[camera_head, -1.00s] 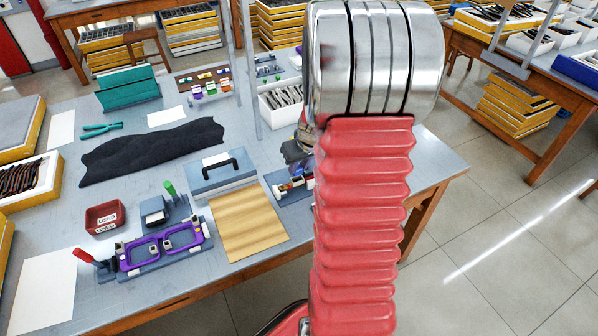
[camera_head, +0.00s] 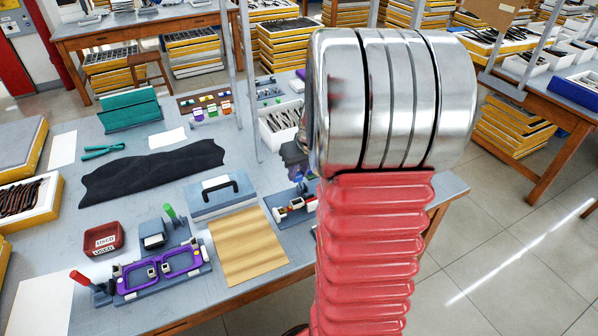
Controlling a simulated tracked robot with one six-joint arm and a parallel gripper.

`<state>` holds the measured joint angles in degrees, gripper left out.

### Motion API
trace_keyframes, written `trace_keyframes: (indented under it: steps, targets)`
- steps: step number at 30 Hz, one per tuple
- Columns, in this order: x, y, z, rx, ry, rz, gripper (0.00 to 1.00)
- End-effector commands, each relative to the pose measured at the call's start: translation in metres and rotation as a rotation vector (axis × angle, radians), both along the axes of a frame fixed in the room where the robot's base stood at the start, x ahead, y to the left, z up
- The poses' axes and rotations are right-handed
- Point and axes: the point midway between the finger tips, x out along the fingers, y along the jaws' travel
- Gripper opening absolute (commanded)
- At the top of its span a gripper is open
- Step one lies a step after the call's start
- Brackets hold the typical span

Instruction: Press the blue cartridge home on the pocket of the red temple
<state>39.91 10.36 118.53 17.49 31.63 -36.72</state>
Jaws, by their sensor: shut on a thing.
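My gripper (camera_head: 297,176) shows only in part, as a dark shape at the left edge of my arm. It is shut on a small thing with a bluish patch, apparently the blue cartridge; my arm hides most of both. Just below is a small fixture (camera_head: 283,214) with red and white parts, partly behind my arm. Whether cartridge and fixture touch cannot be told. A red upright piece (camera_head: 80,279), perhaps the red temple, leans in a holder left of the purple eyeglass frame (camera_head: 152,278). A green piece (camera_head: 170,212) stands behind the frame.
A rack of coloured pieces (camera_head: 205,106) stands at the back. A blue-grey case (camera_head: 221,197), a wooden board (camera_head: 246,245), a red bin (camera_head: 103,239), a dark cloth (camera_head: 150,172) and teal pliers (camera_head: 102,150) lie on the bench. A white tray (camera_head: 270,135) stands near my arm.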

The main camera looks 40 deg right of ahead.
Motion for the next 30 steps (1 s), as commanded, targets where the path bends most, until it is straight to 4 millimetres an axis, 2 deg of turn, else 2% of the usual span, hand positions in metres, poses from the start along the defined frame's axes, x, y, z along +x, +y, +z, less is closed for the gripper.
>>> trace_keyframes:
  steps: [8, 18, 30]
  targets:
    - [0.000, 0.000, -0.004, 0.001, 0.002, 0.000, 0.01]
    - [0.000, 0.000, -0.047, 0.002, 0.002, -0.001, 0.01]
    - [0.000, 0.000, -0.052, 0.000, 0.000, 0.000, 0.01]
